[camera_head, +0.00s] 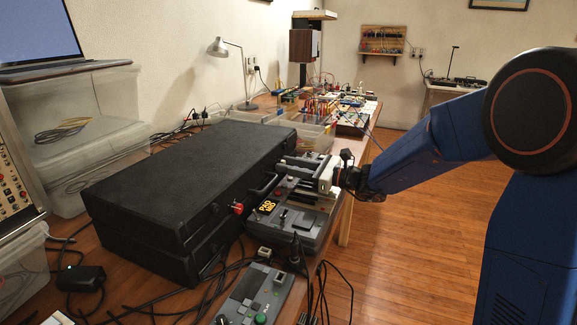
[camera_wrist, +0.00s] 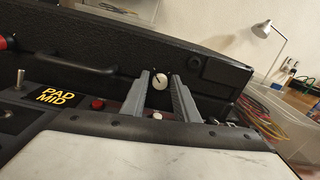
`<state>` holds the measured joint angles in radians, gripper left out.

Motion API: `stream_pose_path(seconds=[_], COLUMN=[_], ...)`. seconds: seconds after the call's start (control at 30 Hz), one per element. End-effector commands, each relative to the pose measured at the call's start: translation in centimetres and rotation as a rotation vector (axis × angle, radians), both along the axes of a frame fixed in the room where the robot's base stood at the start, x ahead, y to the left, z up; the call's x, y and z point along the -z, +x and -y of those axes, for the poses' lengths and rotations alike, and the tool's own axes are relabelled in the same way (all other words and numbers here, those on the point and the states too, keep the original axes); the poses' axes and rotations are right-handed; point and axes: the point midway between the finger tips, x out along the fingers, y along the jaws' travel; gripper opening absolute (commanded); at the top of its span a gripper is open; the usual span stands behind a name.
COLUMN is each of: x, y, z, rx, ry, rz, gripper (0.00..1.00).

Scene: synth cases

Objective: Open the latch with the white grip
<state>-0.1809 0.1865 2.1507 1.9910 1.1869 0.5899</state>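The black case (camera_head: 180,185) lies flat on the wooden bench with its lid down. Its front carries a carry handle (camera_wrist: 78,66) and a latch with a red grip (camera_head: 237,208), which also shows at the left edge of the wrist view (camera_wrist: 4,42). The latch with the white grip (camera_wrist: 160,82) is on the same front, right of the handle in the wrist view. My gripper (camera_wrist: 159,76) is open, its two grey fingers pointing at the case front. The white grip shows between them; I cannot tell whether they touch it. In the head view my gripper (camera_head: 290,167) hides the white grip.
A grey pedal device labelled PAD MID (camera_wrist: 62,95) sits below my gripper, close against the case. A second grey device (camera_head: 257,295) and loose cables lie nearer. Bins (camera_head: 300,132) stand beyond the case. The floor to the right is clear.

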Motion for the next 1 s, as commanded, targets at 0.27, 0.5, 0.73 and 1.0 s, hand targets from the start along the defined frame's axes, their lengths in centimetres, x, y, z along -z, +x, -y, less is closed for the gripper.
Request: stream_pose_path(seconds=[0.27,0.5,0.73,1.0], x=[0.0,0.1,0.1,0.2], y=[-1.3,-2.9,-4.4,-5.8], z=[3.5,7.6,11.3,14.8], rx=[0.004,0.004,0.004,0.003], ry=[0.000,0.000,0.000,0.000], rz=[0.000,0.000,0.001,0.000], gripper=[0.27,0.27,0.27,0.27])
